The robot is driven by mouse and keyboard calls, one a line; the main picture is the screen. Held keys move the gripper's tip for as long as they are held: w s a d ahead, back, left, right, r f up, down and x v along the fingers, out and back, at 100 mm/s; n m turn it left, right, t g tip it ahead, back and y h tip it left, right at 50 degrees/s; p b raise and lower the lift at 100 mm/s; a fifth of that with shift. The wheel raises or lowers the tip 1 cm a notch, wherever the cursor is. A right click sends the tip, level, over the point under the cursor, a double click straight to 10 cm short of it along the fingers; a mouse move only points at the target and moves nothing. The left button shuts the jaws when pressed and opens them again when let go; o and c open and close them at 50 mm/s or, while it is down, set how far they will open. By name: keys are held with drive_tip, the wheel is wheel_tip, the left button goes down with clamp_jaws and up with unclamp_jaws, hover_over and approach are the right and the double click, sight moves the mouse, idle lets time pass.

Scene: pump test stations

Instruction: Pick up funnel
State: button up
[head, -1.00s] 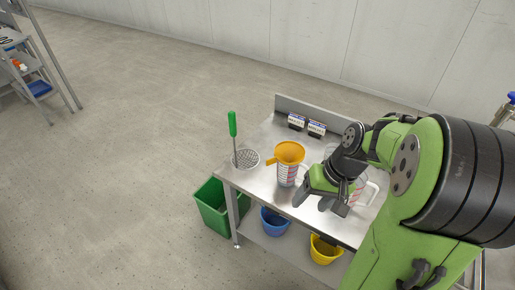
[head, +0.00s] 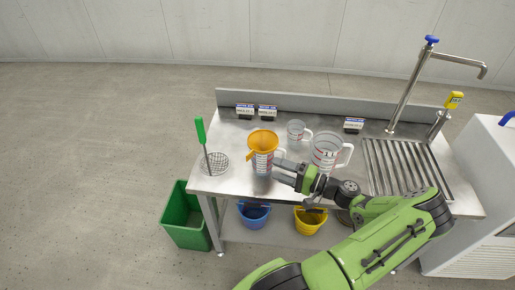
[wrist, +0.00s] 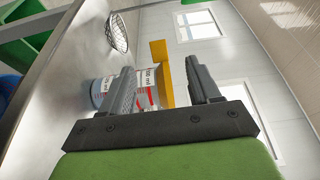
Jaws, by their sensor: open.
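The orange funnel (head: 263,140) sits in the mouth of a clear measuring jug with red markings (head: 262,165) on the steel bench. My gripper (head: 277,172) is just right of that jug, below the funnel's rim, pointing left towards it. In the wrist view my gripper (wrist: 162,88) is open, with its two dark fingers apart. The funnel (wrist: 163,75) shows edge-on in the gap between the fingers, with part of the jug (wrist: 145,92) beside it. I cannot tell whether the fingers are around the funnel or short of it. The funnel's spout is hidden.
A larger jug (head: 327,150) and a smaller one (head: 297,131) stand right of the funnel. A green-handled strainer (head: 214,164) is at left. Label stands (head: 267,112) line the back. A drain grid (head: 400,170) and tap (head: 410,85) are right. Green, blue and yellow containers are below.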

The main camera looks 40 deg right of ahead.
sight(248, 158)
drive_tip(key=x, duration=1)
drive_tip(key=shift+w+f+b, duration=0.2)
drive_tip(key=shift+f+b, duration=0.15)
drive_tip(key=shift+b, duration=0.05)
drive_tip(key=shift+c, duration=0.4)
drive_tip(key=c, duration=1)
drive_tip(key=shift+r, duration=0.15)
drive_tip(key=shift+c, duration=0.2)
